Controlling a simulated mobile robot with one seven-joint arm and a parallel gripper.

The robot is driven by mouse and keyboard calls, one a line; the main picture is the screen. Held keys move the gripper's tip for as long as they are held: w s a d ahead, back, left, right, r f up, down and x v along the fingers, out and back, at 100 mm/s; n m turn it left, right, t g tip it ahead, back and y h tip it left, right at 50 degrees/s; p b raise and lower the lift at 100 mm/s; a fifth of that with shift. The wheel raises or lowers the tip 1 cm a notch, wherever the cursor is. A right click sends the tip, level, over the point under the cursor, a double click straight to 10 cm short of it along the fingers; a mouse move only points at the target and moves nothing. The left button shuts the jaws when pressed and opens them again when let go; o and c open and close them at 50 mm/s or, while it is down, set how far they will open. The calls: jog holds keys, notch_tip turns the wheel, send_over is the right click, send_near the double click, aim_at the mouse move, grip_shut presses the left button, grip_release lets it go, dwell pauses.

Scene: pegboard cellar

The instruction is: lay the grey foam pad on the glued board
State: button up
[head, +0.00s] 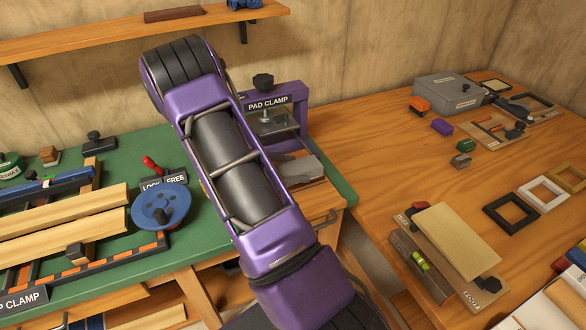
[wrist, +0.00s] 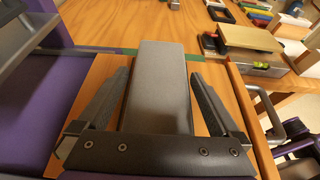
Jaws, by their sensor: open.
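My gripper (wrist: 160,74) is open, with one dark finger on each side of a grey slab that looks like the foam pad (wrist: 160,98). Small gaps show between the fingers and the slab, and it lies over a wooden surface (wrist: 104,72). In the head view, my arm hides most of this; grey shapes show beside the arm, below the purple pad clamp (head: 301,112), and I cannot tell pad from fingers there. I cannot tell for sure which surface is the glued board.
The green bench top (head: 110,215) at left holds a blue hand wheel (head: 160,207) and clamped wooden strips (head: 66,222). The table's middle left is clear.

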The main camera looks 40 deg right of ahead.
jog(key=v, duration=1.2)
jog(key=shift+r, duration=0.1)
